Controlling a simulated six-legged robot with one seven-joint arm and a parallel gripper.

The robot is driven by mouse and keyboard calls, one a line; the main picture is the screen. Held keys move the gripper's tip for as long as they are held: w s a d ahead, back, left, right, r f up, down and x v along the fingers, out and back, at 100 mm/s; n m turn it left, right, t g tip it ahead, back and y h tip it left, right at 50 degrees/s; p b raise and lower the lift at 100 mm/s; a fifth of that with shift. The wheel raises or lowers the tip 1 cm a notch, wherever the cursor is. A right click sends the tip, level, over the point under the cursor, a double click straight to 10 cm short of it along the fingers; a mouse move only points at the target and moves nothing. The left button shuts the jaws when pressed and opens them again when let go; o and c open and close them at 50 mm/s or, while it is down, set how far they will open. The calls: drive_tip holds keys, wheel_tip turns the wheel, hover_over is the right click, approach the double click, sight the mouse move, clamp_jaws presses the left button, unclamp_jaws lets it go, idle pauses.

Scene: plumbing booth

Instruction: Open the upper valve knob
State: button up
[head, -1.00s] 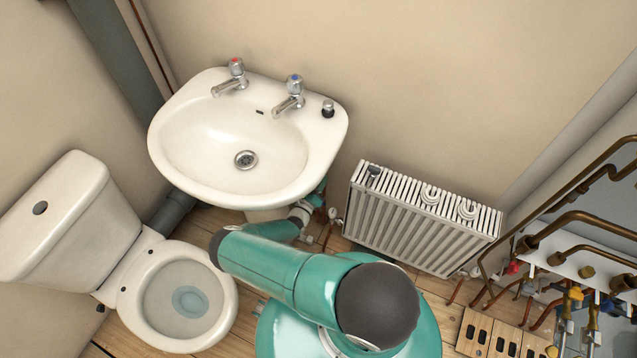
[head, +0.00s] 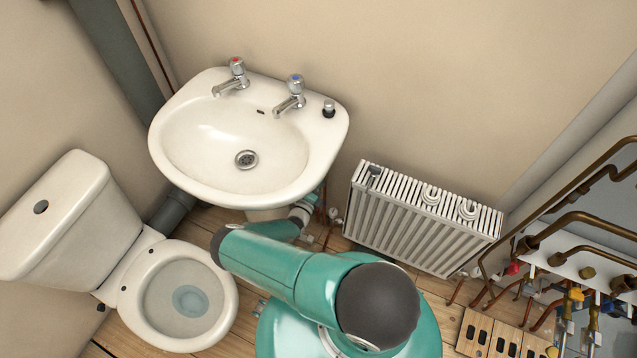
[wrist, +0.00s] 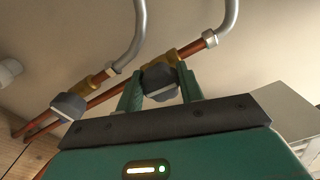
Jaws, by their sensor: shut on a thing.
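A second, similar knob (wrist: 68,106) is to the left and lower in the picture, on another brass fitting, apart from the fingers. In the head view, my arm reaches under the basin, where the fingers and both knobs cannot be made out.
Grey bent hoses (wrist: 224,28) rise from the brass fittings close beyond the fingers. The white basin (head: 180,165) overhangs my wrist. A toilet (head: 130,270) stands at left, a radiator (head: 410,225) at right. Pipework (head: 575,225) fills the far right.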

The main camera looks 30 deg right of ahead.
drive_tip(key=o, duration=1)
drive_tip(key=v, duration=1.4)
